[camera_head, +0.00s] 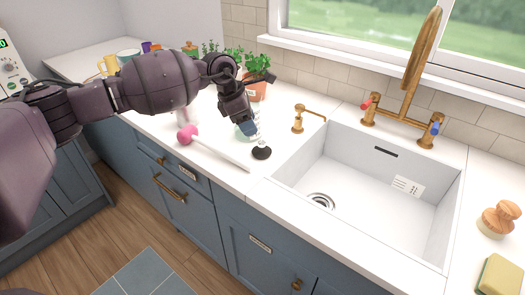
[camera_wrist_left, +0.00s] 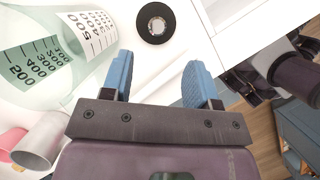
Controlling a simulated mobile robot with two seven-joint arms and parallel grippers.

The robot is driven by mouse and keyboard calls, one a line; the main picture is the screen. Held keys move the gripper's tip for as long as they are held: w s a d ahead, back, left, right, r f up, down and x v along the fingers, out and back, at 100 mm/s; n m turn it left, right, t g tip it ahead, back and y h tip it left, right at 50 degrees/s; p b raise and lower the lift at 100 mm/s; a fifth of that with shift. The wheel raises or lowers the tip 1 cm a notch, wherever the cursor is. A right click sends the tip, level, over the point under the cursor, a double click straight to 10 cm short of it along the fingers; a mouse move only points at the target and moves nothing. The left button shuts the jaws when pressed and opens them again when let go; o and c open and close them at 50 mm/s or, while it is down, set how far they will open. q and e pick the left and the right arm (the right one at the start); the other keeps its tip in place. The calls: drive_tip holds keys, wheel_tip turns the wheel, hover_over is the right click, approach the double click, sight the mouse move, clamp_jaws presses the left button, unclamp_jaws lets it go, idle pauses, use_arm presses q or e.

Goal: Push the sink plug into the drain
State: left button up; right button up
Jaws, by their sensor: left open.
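The sink plug (camera_head: 262,152), a black disc with a small metal knob, lies on the white counter left of the sink. It also shows in the left wrist view (camera_wrist_left: 155,22) as a dark ring with a pale centre. The drain (camera_head: 321,200) is a round metal opening in the floor of the white sink (camera_head: 385,215), and looks uncovered. My left gripper (camera_head: 249,129) is just above and behind the plug. In the left wrist view its blue fingers (camera_wrist_left: 160,64) are apart with nothing between them, and the plug lies beyond the tips.
A clear measuring jug (camera_wrist_left: 38,62) stands close beside the left gripper. A wooden brush (camera_head: 500,219) and sponge (camera_head: 499,277) are at right.

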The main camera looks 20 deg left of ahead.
sight(261, 142)
use_arm(q)
drive_tip(key=x, duration=0.8)
drive_tip(key=shift+w+d+f+b, duration=0.25)
drive_tip(key=shift+w+b, duration=0.05)
drive_tip(key=shift+w, duration=0.1)
drive_tip(key=c, duration=1)
drive_tip(key=shift+r, duration=0.1)
